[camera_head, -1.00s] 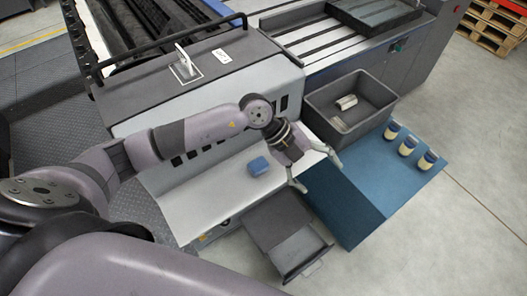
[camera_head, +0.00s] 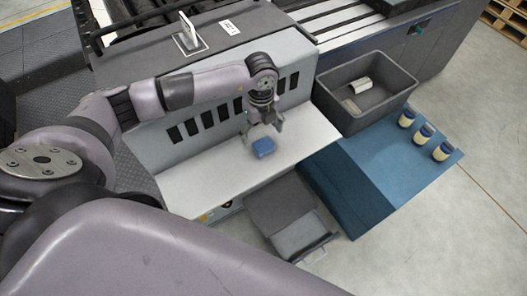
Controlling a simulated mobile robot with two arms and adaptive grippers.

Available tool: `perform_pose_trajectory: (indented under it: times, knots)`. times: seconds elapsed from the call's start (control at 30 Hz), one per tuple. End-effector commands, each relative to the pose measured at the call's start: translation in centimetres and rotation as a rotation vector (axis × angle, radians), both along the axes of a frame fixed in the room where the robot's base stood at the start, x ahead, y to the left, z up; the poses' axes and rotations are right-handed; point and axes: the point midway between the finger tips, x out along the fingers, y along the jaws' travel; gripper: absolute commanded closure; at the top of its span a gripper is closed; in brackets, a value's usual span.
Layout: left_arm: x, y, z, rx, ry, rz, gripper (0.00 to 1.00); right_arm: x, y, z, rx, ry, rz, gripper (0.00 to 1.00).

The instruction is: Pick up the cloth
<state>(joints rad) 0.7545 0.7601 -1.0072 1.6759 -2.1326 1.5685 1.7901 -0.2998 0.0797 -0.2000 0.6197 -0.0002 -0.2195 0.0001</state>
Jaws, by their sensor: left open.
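The cloth (camera_head: 263,147) is a small folded blue bundle lying on the white shelf of the machine. My left gripper (camera_head: 262,133) hangs just above and behind it, pointing down, with its fingers spread apart. One finger is near the cloth's left back side and the other is to its right. I cannot tell whether a finger touches the cloth. My right gripper is out of view.
A grey bin (camera_head: 337,86) with light objects inside stands to the right. Several jars (camera_head: 425,132) stand on the blue surface (camera_head: 385,165). An open drawer (camera_head: 300,235) sticks out below the shelf. The shelf's left part is clear.

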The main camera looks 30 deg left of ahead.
Motion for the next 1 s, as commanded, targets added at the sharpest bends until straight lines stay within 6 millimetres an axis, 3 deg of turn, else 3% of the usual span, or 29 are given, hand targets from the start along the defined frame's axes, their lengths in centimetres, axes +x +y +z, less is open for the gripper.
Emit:
perform_pose_trajectory:
  times: [0.03,0.33,0.63,0.93,1.0]
  knots:
    - [0.0,0.0,-1.7,0.000,0.001,0.000,0.22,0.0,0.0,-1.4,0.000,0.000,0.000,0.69]
    - [0.1,-0.1,-3.4,-0.002,0.001,-0.002,0.22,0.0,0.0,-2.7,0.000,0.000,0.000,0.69]
    - [0.7,-0.3,-7.5,-0.002,0.001,-0.001,0.22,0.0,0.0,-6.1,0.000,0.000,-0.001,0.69]
    - [0.7,-0.3,-7.6,-0.002,0.001,-0.001,0.22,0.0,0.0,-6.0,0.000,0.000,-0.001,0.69]
    - [0.7,-0.3,-7.6,-0.002,0.001,-0.001,0.27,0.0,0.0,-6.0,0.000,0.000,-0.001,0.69]
